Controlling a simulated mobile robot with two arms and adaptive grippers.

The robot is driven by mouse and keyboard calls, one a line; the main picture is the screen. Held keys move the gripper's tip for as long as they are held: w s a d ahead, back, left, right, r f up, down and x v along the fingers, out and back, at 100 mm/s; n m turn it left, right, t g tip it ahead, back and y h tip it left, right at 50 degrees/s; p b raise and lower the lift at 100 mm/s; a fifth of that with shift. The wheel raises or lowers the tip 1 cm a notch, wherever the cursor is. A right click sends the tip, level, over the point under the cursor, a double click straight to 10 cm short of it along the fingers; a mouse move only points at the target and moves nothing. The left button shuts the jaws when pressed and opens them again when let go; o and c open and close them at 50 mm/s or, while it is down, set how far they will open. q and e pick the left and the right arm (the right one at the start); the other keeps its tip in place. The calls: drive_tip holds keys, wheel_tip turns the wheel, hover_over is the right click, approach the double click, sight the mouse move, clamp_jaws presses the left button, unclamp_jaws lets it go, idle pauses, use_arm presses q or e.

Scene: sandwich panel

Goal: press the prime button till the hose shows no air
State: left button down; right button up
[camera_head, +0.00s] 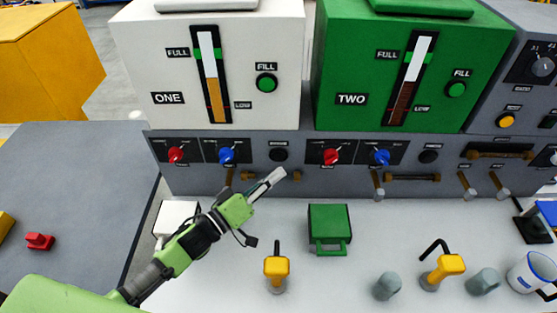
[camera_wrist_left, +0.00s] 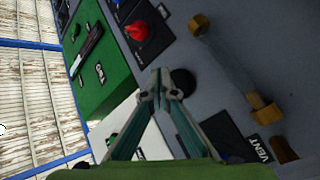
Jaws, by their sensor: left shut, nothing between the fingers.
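My left gripper (camera_head: 278,176) is shut and empty in front of the grey panel under the white unit ONE. In the head view its tips appear just below a round black button (camera_head: 278,154), whose label I cannot read. In the left wrist view the closed fingertips (camera_wrist_left: 162,85) stand close in front of the black button (camera_wrist_left: 184,82); contact cannot be told. The hose (camera_wrist_left: 230,65) runs between two brass fittings beside the button and looks pale and clear. In the head view my gripper covers much of it. My right gripper is not in view.
Red (camera_head: 176,154) and blue (camera_head: 227,155) knobs sit left of the button. The green unit TWO (camera_head: 338,60) has its own black button (camera_head: 429,156) and a brown-looking hose (camera_head: 411,178). Yellow-topped taps (camera_head: 276,267) and a green box (camera_head: 329,225) stand on the bench below.

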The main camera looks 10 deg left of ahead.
sight(278, 156)
use_arm(q)
drive_tip(key=shift+w+a, duration=0.2)
drive_tip(key=shift+w, duration=0.9)
idle(0.5)
drive_tip(key=shift+w+a, duration=0.1)
drive_tip(key=shift+w, duration=0.3)
idle(0.3)
